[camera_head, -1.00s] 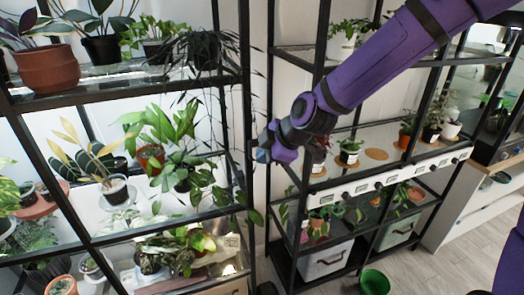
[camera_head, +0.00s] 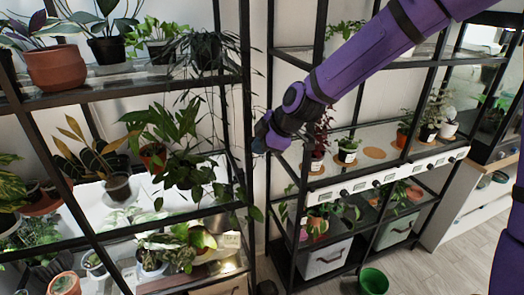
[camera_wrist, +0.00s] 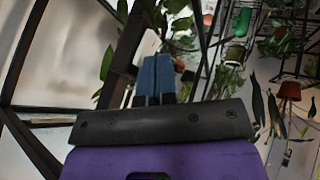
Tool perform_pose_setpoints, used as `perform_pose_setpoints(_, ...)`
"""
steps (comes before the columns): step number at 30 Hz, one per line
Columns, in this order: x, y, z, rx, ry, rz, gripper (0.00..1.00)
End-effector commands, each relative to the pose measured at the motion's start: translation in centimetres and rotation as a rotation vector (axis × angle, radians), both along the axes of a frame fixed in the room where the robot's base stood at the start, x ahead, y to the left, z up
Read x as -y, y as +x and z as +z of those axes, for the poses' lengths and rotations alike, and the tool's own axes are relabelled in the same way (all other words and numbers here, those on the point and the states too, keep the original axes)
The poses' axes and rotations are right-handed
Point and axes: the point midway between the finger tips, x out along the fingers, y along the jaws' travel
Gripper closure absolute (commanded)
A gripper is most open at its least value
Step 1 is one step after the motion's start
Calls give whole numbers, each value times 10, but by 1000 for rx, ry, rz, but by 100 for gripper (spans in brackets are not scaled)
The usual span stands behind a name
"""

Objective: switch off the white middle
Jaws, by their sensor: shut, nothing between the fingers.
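A white strip (camera_head: 350,187) with labels and several dark knobs runs along the front edge of a shelf in the right rack. A knob (camera_head: 377,184) sits near the middle of this strip. I cannot tell from the picture whether it is on or off. My gripper (camera_head: 262,141) is up and left of the strip, between the two racks, and clear of the knobs. In the wrist view its blue fingers (camera_wrist: 155,79) are shut together with nothing between them. The strip is not clearly visible in the wrist view.
The left rack (camera_head: 245,100) is full of potted plants, with leaves hanging close to my gripper. A dark red plant (camera_head: 319,140) and small pots stand above the strip. A green pot (camera_head: 373,281) stands on the floor. Black rack posts flank my arm.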

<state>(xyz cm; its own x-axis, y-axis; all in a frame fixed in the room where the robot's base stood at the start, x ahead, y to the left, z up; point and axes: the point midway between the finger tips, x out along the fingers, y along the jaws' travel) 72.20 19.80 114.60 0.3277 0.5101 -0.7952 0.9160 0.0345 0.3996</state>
Motion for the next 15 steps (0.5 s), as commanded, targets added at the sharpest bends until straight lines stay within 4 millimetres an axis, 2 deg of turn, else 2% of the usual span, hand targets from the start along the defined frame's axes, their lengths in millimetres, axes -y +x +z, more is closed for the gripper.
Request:
perform_pose_setpoints(7,1,1,2,0,1,-4,100)
perform_pose_setpoints(15,1,1,12,0,0,-2,100)
